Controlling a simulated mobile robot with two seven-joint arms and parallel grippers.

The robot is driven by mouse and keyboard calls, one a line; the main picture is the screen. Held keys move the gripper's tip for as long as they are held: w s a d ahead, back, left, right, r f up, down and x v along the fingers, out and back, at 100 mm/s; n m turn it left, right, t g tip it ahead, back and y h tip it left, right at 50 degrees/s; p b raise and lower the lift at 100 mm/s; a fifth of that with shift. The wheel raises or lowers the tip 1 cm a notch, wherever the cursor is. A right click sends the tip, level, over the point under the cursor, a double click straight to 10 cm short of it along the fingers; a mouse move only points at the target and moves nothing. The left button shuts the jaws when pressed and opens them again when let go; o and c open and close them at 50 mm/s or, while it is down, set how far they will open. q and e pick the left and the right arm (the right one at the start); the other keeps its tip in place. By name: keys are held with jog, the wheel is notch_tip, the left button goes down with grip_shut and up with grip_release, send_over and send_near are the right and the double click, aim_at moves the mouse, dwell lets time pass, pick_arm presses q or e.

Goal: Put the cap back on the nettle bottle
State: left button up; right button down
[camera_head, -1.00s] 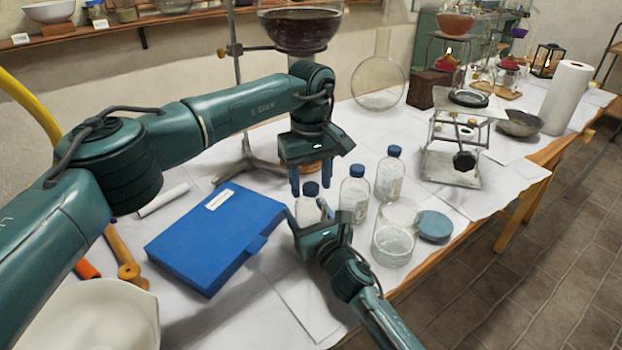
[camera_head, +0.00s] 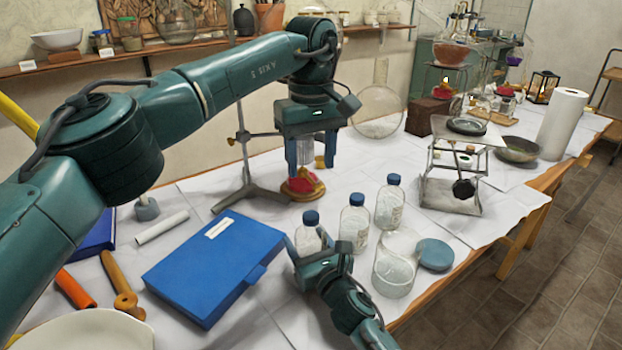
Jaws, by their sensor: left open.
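Three clear bottles with blue caps stand on the bench. The left bottle (camera_head: 308,239) has its blue cap (camera_head: 311,217) on its neck. The middle bottle (camera_head: 354,226) and the right bottle (camera_head: 389,206) are capped too. I cannot read which label says nettle. My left gripper (camera_head: 311,160) is open and empty, fingers pointing down, raised above and behind the left bottle, apart from its cap. My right gripper (camera_head: 305,238) reaches in from the front, with its fingers on both sides of the left bottle's body; its palm hides the bottle's lower part.
A blue case (camera_head: 215,265) lies left of the bottles. A glass jar (camera_head: 395,265) and a round blue-grey lid (camera_head: 435,254) stand to the right, near the bench edge. A stand base (camera_head: 255,195) and a red burner (camera_head: 301,184) are behind my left gripper.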

pick_arm(q)
jog(key=shift+r, duration=0.4)
pick_arm(e)
jog(key=shift+c, duration=1.5)
grip_release()
jog(key=shift+s+d, duration=0.3)
jog(key=shift+s, duration=0.2)
jog(key=p+v, duration=0.1)
jog(key=v, duration=1.1)
pick_arm(q)
jog(key=shift+r, duration=0.45)
pick_arm(e)
jog(key=shift+r, duration=0.1)
